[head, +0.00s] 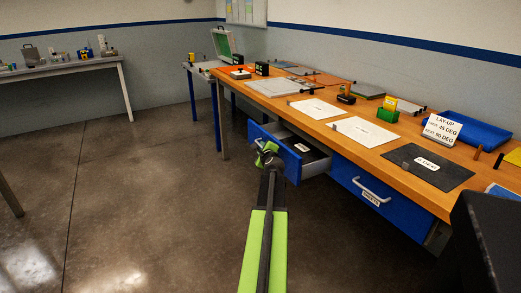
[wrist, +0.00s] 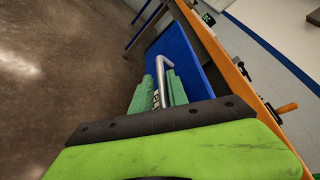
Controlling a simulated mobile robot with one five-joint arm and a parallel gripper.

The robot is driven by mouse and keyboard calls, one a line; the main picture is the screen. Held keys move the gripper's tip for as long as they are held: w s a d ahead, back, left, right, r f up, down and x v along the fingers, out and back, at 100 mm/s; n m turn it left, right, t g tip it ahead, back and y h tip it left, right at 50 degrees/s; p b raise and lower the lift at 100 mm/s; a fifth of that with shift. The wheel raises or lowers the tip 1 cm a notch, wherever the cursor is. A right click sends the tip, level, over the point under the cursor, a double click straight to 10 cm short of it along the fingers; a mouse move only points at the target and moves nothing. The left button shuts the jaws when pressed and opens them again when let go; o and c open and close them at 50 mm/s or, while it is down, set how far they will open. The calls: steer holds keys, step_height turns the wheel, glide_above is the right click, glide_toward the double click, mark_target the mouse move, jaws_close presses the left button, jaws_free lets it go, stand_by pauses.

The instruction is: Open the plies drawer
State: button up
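The left blue drawer (head: 262,133) under the wooden bench stands pulled out, and its grey inside (head: 316,161) shows. In the wrist view its blue front (wrist: 183,52) lies beyond my fingers. My gripper (head: 268,152) is at this drawer's front. In the wrist view my green fingers (wrist: 164,92) lie on either side of the metal bar handle (wrist: 163,70) and look closed on it. A label by the handle is partly hidden and unreadable. The right blue drawer (head: 356,185) is shut, with a pale handle (head: 371,191) and a small label.
The bench top (head: 305,125) holds white sheets, a dark sheet (head: 430,165), a blue tray (head: 468,128) and a lay-up sign (head: 441,129). The floor (head: 150,190) left of the drawer is clear. Another table (head: 60,68) stands at the far left.

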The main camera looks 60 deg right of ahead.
steer(key=shift+s, duration=0.1)
jaws_close()
steer(key=shift+s, duration=0.1)
stand_by(1.1)
